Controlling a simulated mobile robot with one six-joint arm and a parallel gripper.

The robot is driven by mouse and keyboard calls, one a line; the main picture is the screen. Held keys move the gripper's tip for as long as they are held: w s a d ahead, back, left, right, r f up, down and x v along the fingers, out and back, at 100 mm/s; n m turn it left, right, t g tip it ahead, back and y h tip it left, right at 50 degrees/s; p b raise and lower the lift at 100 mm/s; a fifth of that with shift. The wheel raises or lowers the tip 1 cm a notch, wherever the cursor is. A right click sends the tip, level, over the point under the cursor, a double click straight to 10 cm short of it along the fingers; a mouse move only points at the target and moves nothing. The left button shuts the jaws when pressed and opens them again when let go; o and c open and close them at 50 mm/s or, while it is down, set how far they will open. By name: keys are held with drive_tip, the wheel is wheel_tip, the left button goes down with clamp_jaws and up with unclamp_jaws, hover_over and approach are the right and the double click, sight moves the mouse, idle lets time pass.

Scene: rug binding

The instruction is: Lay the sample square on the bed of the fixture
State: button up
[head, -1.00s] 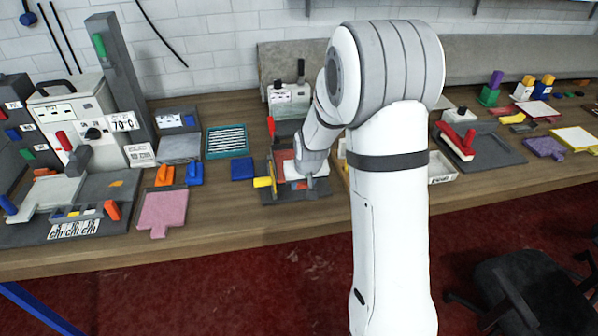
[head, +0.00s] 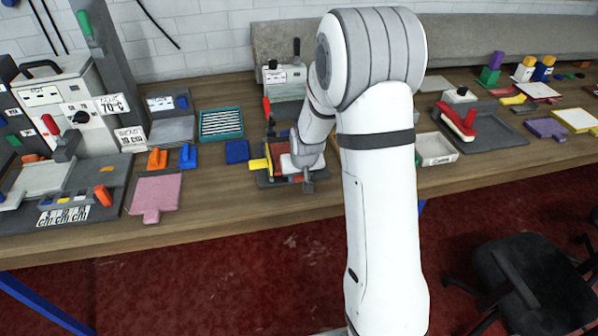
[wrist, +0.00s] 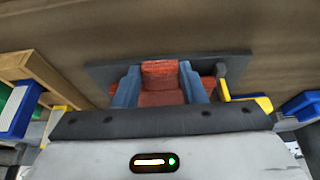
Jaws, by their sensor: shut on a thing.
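The red sample square (head: 279,150) is at the fixture, partly hidden by my gripper in the head view. My gripper (head: 305,172) is shut on it. In the wrist view the square (wrist: 160,88) shows between the two blue-grey fingers, with red also showing outside them. The fixture (head: 267,182) has a dark base and a yellow handle (head: 258,164) at its left. Its dark plate (wrist: 100,74) lies behind the square in the wrist view. I cannot tell whether the square touches the bed.
A dark blue block (head: 237,151) lies just left of the fixture, near a teal tray (head: 221,138). A pink tabbed piece (head: 156,193) lies farther left. A white bin (head: 436,150) stands right of my arm. A black chair (head: 530,285) stands in front of the bench.

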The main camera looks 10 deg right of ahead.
drive_tip(key=shift+f+b, duration=0.45)
drive_tip(key=shift+f, duration=0.15)
idle(0.3)
drive_tip(key=o, duration=1.1)
drive_tip(key=shift+r, duration=0.1)
drive_tip(key=s+r+b, duration=0.1)
drive_tip(key=s+r, duration=1.5)
drive_tip(key=shift+g, duration=0.8)
drive_tip(key=s, duration=0.4)
drive_tip(key=s+r, duration=0.1)
drive_tip(key=s, duration=0.3)
drive_tip(key=s+r, duration=0.1)
drive_tip(key=s, duration=0.3)
drive_tip(key=shift+s+r, duration=0.2)
drive_tip(key=shift+s, duration=0.15)
